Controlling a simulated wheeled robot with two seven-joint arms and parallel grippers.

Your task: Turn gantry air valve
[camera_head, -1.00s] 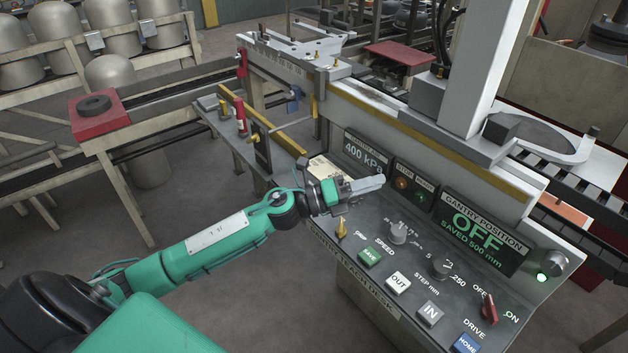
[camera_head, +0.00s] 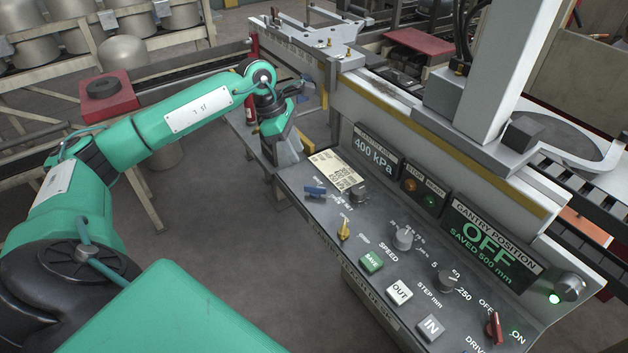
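My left gripper (camera_head: 294,90) is at the end of the green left arm, above the side bench and left of the gantry's near end. Its fingers are small and partly hidden, so I cannot tell whether they are open. The arm covers part of the bench, where a valve-like yellow lever on a dark plate stood in view earlier. A red cylinder (camera_head: 251,106) stands behind the arm. On the desk, a blue lever-like control (camera_head: 315,192) lies near a pale label (camera_head: 335,170). My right gripper is not in view.
The control desk (camera_head: 375,300) carries a yellow switch (camera_head: 344,229), a speed knob (camera_head: 403,238), buttons and a red drive switch (camera_head: 494,328). The position display (camera_head: 490,240) reads OFF. A red block (camera_head: 108,95) stands at left. The floor beside the desk is clear.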

